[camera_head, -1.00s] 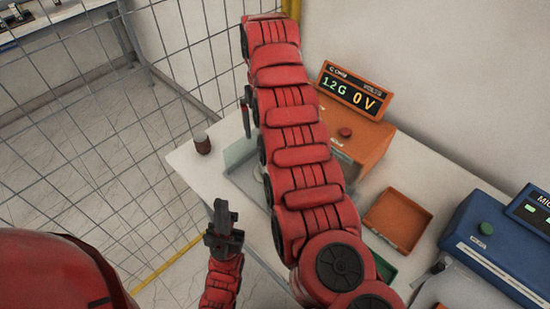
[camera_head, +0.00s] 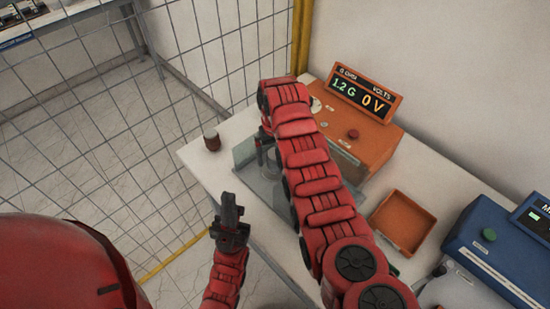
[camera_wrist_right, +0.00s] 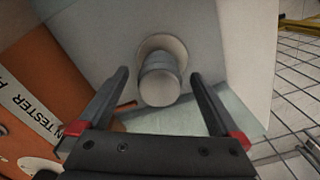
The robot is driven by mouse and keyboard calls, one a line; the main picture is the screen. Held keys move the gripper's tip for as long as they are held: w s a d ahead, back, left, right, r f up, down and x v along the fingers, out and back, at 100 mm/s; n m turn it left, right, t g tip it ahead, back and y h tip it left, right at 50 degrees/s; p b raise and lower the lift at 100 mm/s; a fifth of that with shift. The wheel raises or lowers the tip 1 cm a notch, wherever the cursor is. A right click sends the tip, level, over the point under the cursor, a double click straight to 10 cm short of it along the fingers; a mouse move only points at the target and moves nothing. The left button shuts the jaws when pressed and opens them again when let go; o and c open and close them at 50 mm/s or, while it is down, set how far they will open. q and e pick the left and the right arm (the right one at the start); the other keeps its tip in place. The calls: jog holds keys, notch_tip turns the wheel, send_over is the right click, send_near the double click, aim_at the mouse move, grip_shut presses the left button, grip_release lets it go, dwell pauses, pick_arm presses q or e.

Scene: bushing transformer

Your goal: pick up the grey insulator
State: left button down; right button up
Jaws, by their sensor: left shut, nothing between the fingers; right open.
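The grey insulator (camera_wrist_right: 160,82) shows in the right wrist view as a pale grey rounded cylinder on a wider round base, seen from above. My right gripper (camera_wrist_right: 158,76) is open, with one finger on each side of the insulator in the picture. No contact shows, and I cannot tell how far the fingers reach down beside it. In the head view my right arm hides most of this spot; a part of my right gripper (camera_head: 261,152) shows beside the clear-walled enclosure. My left gripper (camera_head: 229,212) is shut and empty, in front of the table's left edge.
The orange tester (camera_head: 355,130) stands close behind my right arm. The clear enclosure wall (camera_head: 244,150) is close to my right gripper. A small brown cylinder (camera_head: 211,140) stands at the table's left edge. An orange tray (camera_head: 402,222) and a blue device (camera_head: 490,235) are to the right.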

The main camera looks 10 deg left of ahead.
jog(key=shift+w+f+p, duration=0.1)
jog(key=shift+f+p, duration=0.25)
jog(key=shift+f, duration=1.2)
jog(key=c, duration=1.5)
grip_shut()
jog(key=shift+r, duration=0.1)
